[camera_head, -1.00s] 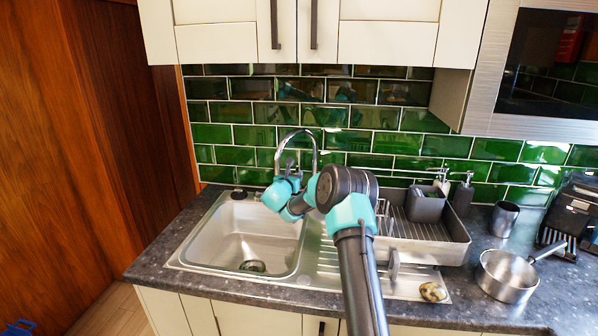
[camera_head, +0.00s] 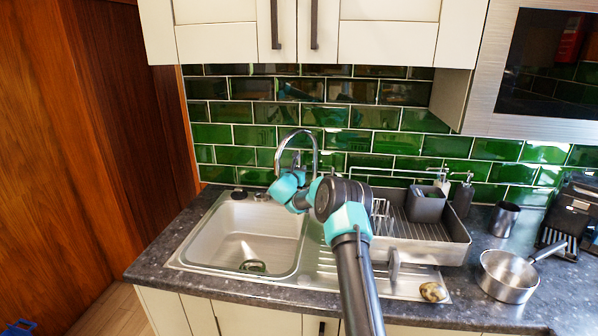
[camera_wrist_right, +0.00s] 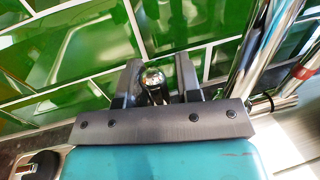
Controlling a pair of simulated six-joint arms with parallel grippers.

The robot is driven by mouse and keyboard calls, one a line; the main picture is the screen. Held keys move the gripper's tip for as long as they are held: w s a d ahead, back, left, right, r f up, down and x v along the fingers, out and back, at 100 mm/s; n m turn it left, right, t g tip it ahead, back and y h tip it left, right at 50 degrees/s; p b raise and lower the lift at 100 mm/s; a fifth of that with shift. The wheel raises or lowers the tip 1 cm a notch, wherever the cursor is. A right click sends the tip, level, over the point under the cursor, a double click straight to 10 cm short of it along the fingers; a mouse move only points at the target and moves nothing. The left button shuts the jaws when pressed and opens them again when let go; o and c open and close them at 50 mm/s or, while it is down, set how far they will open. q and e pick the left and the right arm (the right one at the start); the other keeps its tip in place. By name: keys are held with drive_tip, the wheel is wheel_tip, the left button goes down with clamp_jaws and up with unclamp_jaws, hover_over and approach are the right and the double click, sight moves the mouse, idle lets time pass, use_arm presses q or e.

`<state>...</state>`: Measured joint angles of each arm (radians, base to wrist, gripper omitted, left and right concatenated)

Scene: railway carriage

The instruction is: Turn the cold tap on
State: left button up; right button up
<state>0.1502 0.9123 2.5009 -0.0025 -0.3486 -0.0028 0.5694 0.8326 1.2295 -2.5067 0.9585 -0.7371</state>
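The chrome mixer tap, with a tall curved spout (camera_head: 315,150), stands behind the sink. Its base is mostly hidden by my right arm. In the right wrist view, the spout (camera_wrist_right: 262,50) rises to the right of my right gripper (camera_wrist_right: 156,78), and a tap part with a red band (camera_wrist_right: 303,72) shows at the right edge. The gripper's two dark fingers are apart, one on each side of a small chrome-topped knob (camera_wrist_right: 153,80), apparently a tap handle. I cannot tell if they touch it. No blue mark shows on it. My left gripper is out of view.
The steel sink (camera_head: 215,238) is empty. A dish rack (camera_head: 430,246) with a grey caddy (camera_head: 425,205) stands right of it. A saucepan (camera_head: 508,277), a metal cup (camera_head: 503,219) and a brownish stone-like object (camera_head: 433,292) are further right. Green tiles (camera_head: 240,135) are close behind the tap.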

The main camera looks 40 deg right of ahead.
clamp_jaws()
idle(0.3)
drive_tip(key=shift+s+a+m+t+h, duration=0.25)
drive_tip(key=shift+s+a+t+h, duration=0.25)
drive_tip(key=shift+h, duration=0.45)
drive_tip(key=shift+s+a+m+t+h, duration=0.3)
drive_tip(key=shift+a+h, duration=0.35)
drive_tip(key=shift+h, duration=0.3)
drive_tip(key=shift+o, duration=1.2)
unclamp_jaws()
drive_tip(key=shift+s+a, duration=0.1)
